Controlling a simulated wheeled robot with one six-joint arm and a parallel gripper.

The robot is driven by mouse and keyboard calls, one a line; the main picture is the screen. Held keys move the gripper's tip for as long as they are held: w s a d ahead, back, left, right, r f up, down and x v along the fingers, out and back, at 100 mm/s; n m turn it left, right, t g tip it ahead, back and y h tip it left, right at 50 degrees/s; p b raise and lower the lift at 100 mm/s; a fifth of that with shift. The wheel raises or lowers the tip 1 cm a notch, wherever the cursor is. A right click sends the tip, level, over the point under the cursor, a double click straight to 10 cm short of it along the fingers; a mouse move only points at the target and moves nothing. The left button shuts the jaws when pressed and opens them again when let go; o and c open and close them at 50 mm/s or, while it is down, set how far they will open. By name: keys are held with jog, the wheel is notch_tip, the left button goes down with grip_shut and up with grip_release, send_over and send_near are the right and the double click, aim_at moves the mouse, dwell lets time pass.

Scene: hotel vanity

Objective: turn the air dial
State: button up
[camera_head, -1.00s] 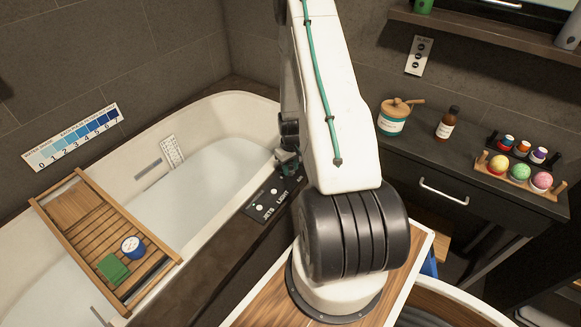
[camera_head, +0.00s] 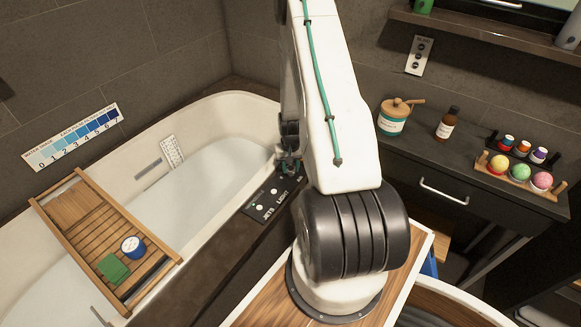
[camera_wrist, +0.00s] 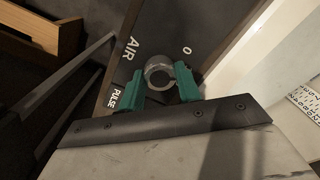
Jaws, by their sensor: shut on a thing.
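The air dial (camera_wrist: 160,72) is a round grey metal knob on the dark control panel in the wrist view, beside the white letters AIR and a 0. My gripper (camera_wrist: 163,84) has its two green fingers on either side of the knob, shut on it. In the head view my gripper (camera_head: 288,165) is at the far end of the dark panel (camera_head: 268,206), which carries the words JETS and LIGHT. The arm hides the dial there.
The white bathtub (camera_head: 215,107) lies left of the panel, with a wooden caddy (camera_head: 75,205) across it. A black vanity counter (camera_head: 470,180) on the right holds a jar (camera_head: 393,124), a brown bottle (camera_head: 447,125) and a rack of coloured balls (camera_head: 520,172).

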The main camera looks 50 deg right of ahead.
aim_at(291, 168)
jog(key=m, duration=0.5)
jog(key=shift+m, duration=2.6)
jog(key=o, duration=1)
notch_tip(291, 168, up, 8)
jog(key=shift+f, duration=0.1)
